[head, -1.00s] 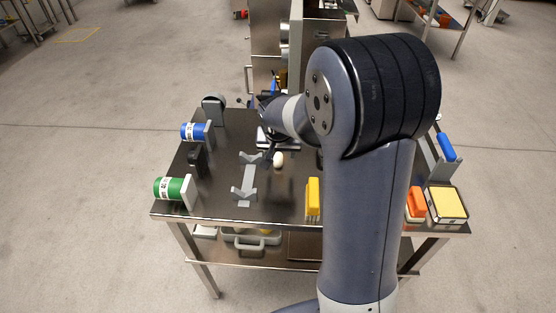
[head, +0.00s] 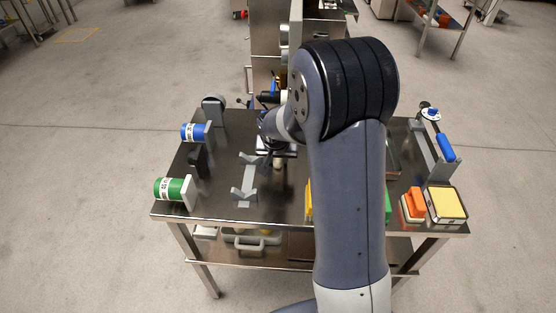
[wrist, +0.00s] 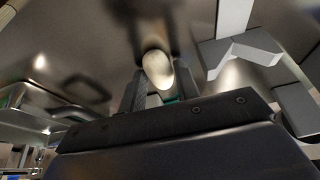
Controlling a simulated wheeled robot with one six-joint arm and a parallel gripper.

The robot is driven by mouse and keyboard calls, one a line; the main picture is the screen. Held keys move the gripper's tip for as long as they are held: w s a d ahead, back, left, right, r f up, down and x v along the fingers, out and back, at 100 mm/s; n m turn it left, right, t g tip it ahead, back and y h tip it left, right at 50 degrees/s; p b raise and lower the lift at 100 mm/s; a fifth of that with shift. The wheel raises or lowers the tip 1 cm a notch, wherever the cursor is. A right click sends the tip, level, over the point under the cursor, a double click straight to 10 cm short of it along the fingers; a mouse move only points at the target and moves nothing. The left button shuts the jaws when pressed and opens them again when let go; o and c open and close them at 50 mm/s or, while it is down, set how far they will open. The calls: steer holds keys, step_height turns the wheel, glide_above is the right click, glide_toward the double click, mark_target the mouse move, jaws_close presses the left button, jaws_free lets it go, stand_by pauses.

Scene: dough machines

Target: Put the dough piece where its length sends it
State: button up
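The dough piece (wrist: 158,70) is a small cream, egg-shaped lump low over or on the dark steel table (head: 222,205). In the wrist view it shows between the tips of my gripper's two dark fingers (wrist: 159,84). The fingers stand apart, one on each side of it; whether they press on it is not clear. In the head view my gripper (head: 278,165) points down just right of a grey holder with two V-shaped ends (head: 248,181), and the dough there is mostly hidden.
A blue roll (head: 194,132) and a green roll (head: 172,188) stick out at the table's left edge. A yellow block (head: 309,200) stands at the front, partly behind my arm. At right are an orange block (head: 413,204), a yellow-topped box (head: 447,203) and a blue-handled device (head: 446,147).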

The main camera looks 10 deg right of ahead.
steer(key=c, duration=0.6)
